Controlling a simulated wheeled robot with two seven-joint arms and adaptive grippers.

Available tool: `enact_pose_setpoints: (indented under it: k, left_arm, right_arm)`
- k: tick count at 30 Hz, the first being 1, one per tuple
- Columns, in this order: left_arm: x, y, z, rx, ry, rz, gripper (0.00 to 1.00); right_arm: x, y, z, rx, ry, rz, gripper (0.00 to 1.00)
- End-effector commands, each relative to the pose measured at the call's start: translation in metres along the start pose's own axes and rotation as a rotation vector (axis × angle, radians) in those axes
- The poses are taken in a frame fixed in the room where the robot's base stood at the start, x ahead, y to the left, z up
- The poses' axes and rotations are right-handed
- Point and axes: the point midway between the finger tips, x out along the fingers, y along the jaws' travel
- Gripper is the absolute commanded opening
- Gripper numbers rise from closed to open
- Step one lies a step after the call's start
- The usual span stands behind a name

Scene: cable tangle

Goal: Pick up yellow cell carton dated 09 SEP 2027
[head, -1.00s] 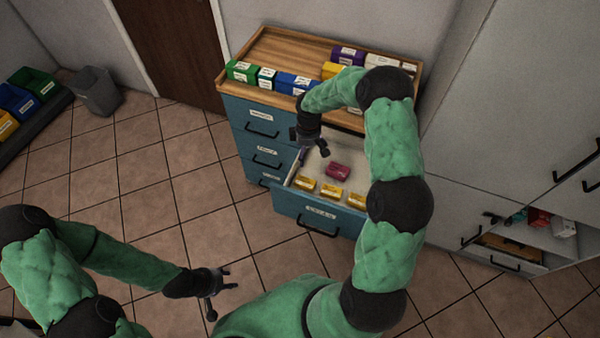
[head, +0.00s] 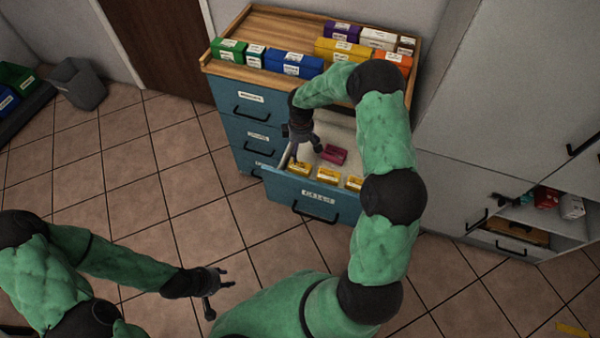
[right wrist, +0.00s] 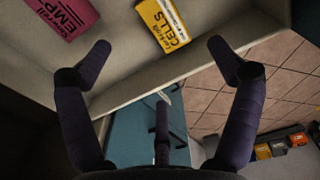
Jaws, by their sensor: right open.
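Several yellow cartons stand in a row along the front of the open drawer: a left one (head: 299,169), a middle one (head: 328,175) and a right one (head: 354,183). Their dates are too small to read. My right gripper (head: 304,154) is over the drawer's left part, close to the left yellow carton. In the right wrist view its fingers (right wrist: 160,47) are spread and empty, with one yellow carton (right wrist: 163,25) marked CELLS ahead between them. My left gripper (head: 220,296) is open and empty, over the floor at lower left.
A magenta carton (head: 334,154) lies behind the yellow row; it also shows in the right wrist view (right wrist: 64,14). The drawer's front panel (head: 290,193) stands out from the blue cabinet. Cartons, including a blue one (head: 293,64), line the wooden top.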

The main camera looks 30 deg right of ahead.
Motion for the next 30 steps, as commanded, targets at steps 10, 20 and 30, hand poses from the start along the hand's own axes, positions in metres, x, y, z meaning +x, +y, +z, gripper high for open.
enact_pose_setpoints:
  k: [10, 20, 30]
  left_arm:
    - [0.013, -0.005, -0.001, 0.000, 0.001, 0.000, 0.40]
    - [0.023, -0.008, -0.001, 0.000, 0.001, 0.000, 0.40]
    - [0.043, -0.015, -0.002, 0.000, 0.001, 0.000, 0.40]
  right_arm:
    - [0.036, 0.000, 0.000, 0.001, 0.000, -0.001, 0.91]
    - [0.065, 0.001, 0.000, 0.001, 0.000, 0.001, 0.91]
    - [0.109, 0.000, 0.001, 0.000, 0.000, 0.000, 0.91]
